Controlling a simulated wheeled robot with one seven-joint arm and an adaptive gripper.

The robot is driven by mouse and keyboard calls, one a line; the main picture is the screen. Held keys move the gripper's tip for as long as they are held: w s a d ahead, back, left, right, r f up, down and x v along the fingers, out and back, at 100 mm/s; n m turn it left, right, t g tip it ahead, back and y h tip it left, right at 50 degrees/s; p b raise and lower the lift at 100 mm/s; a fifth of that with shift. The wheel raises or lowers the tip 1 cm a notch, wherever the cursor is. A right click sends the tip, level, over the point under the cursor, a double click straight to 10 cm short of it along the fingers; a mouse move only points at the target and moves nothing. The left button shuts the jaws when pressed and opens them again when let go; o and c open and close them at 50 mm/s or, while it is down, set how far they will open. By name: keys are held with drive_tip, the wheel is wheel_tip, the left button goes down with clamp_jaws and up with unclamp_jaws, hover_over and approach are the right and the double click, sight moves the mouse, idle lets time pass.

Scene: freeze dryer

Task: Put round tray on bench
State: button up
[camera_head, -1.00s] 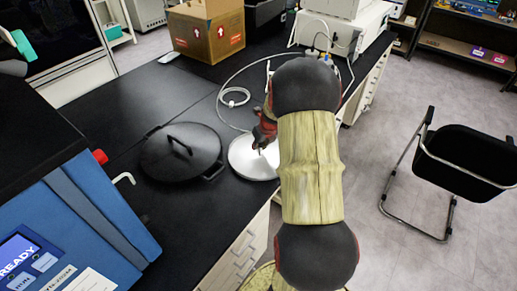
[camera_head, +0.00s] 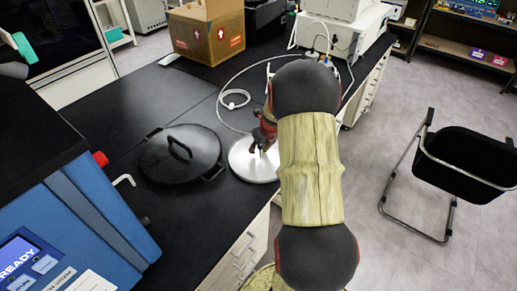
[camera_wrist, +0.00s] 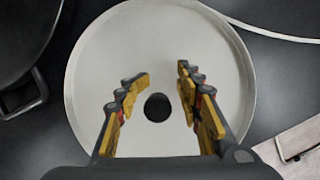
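The round tray (camera_head: 243,165) is a light grey disc lying flat on the black bench (camera_head: 150,93), close to the bench's front edge. In the wrist view the tray (camera_wrist: 100,60) fills the middle, with a small black knob or spot (camera_wrist: 157,107) at its centre. My gripper (camera_wrist: 162,80) is open above the tray, its yellow and black fingers on either side of the black spot and holding nothing. In the head view my gripper (camera_head: 262,140) is partly hidden by my arm, which also covers the tray's right side.
A black round lid or pan (camera_head: 180,152) with handles lies just left of the tray. A blue machine (camera_head: 85,215) stands at the left front. A white cable (camera_head: 236,98), a cardboard box (camera_head: 207,32) and white equipment (camera_head: 343,35) are farther back. A black chair (camera_head: 462,160) stands at right.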

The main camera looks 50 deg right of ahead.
drive_tip(key=p+v, duration=0.4)
drive_tip(key=v, duration=0.8)
drive_tip(key=a+r+n, duration=0.7)
drive_tip(key=a+n, duration=0.2)
drive_tip(key=a, duration=0.2)
drive_tip(key=a+r+n, duration=0.7)
drive_tip(key=a+n, duration=0.2)
drive_tip(key=a, duration=0.3)
drive_tip(key=s+a+r+n, duration=0.2)
drive_tip(key=s+a+n, duration=0.5)
drive_tip(key=n, duration=0.3)
drive_tip(key=s+a+r+n+t+y, duration=0.1)
drive_tip(key=s+a+r+n, duration=0.2)
drive_tip(key=s+a+n, duration=0.5)
drive_tip(key=a+n, duration=0.1)
drive_tip(key=n, duration=0.2)
drive_tip(key=shift+r+n, duration=0.2)
drive_tip(key=shift+n, duration=0.1)
